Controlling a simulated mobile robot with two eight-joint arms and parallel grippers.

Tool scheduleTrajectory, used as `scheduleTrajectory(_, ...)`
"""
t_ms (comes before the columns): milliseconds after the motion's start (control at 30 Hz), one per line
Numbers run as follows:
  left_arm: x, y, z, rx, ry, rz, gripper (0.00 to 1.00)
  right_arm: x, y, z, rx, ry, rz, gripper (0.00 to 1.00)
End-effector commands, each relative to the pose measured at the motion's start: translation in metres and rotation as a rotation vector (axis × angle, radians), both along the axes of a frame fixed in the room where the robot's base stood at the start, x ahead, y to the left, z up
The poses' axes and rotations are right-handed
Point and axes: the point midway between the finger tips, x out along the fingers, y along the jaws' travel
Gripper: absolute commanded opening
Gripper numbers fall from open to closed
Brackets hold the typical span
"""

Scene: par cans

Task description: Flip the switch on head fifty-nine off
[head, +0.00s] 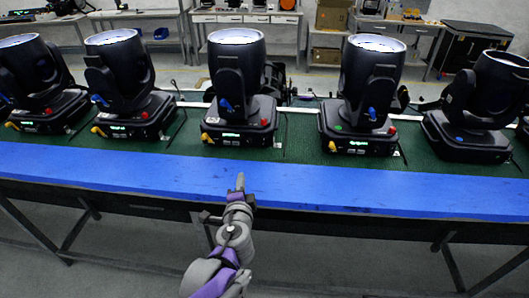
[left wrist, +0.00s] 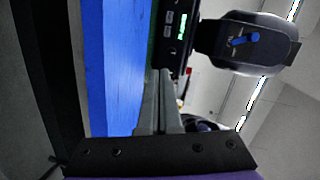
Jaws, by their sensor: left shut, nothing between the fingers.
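Several black moving-head lights stand in a row, including a far left one (head: 40,75), a left one (head: 122,75), a middle one (head: 238,85), a right one (head: 368,90) and a far right one (head: 487,105). No number is readable, so I cannot tell which is head fifty-nine, and I cannot make out its switch. My left gripper (head: 240,182) is shut and empty over the blue front edge, below the middle head and apart from it. In the left wrist view its closed fingers (left wrist: 161,75) point towards a black base with a lit green display (left wrist: 183,27).
The heads stand on a green surface (head: 300,150) behind a long blue bench edge (head: 400,190). Yellow and red plugs show on several bases. Cables run behind them. Workbenches (head: 160,15) and a cardboard box (head: 333,14) stand at the back. The blue edge is clear.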

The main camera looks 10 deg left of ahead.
Motion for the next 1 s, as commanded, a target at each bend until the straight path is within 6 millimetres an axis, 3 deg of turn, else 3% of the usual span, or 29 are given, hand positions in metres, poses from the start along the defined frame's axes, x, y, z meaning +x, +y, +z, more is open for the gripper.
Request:
scheduleTrajectory(100,0.016,-0.027,-0.003,0.113,-0.037,-0.096,0.00,-0.001,0.000,-0.002,0.000,0.001,0.000,0.00)
scheduleTrajectory(300,0.026,-0.047,-0.005,0.203,-0.062,-0.168,0.00,-0.001,0.000,-0.003,0.000,0.002,0.000,0.00)
scheduleTrajectory(733,0.030,-0.047,-0.005,0.209,-0.064,-0.170,0.00,-0.001,0.000,-0.003,0.000,0.001,0.000,0.00)
scheduleTrajectory(867,0.046,-0.046,-0.007,0.209,-0.063,-0.169,0.00,-0.001,0.000,-0.003,0.000,0.001,0.000,0.00)
scheduleTrajectory(1000,0.074,-0.046,-0.011,0.208,-0.064,-0.168,0.00,-0.001,0.000,-0.002,0.000,0.001,0.000,0.00)
